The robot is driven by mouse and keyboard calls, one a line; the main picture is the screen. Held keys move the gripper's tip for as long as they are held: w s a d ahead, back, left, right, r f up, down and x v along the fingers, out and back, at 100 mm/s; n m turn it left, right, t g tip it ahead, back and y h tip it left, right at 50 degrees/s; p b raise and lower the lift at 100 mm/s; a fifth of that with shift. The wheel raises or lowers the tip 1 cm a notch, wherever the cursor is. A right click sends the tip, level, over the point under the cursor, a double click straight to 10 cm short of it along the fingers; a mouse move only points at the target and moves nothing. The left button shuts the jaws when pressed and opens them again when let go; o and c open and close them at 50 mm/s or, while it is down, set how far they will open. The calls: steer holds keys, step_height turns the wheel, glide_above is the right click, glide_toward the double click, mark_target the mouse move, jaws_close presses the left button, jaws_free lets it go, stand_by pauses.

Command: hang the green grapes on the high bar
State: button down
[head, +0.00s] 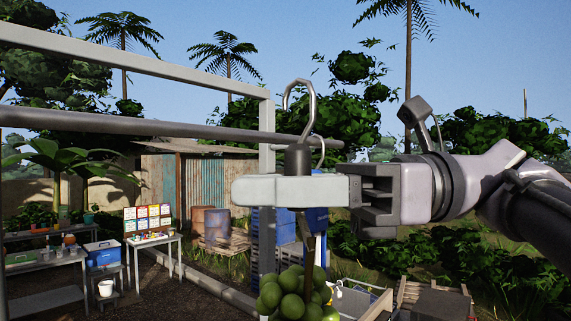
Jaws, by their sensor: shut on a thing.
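The green grapes (292,297) hang below my gripper at the bottom of the head view, their lower part cut off by the frame edge. A brown stem runs up from them behind the fingers. My gripper (285,190) is shut on the dark collar (297,159) of the grapes' hanger. A metal hook (313,100) rises above the collar, its top above the bar line. The high bar (120,125) is a grey horizontal rod from the left edge, ending just right of the hook. The hook overlaps the bar near this end; I cannot tell whether they touch.
A pale frame beam (150,60) runs above the bar to a post (266,220) just behind the gripper. Blue crates (318,225) stand behind. Tables with a sign board (148,219) and a blue box (103,253) are at left. Open crates (433,297) are at lower right.

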steer(key=w+a+f+p, duration=0.2)
steer(key=w+a+p, duration=0.1)
steer(key=w+a, duration=0.4)
steer(key=shift+a+f, duration=0.3)
steer(key=shift+a, duration=0.35)
stand_by(0.3)
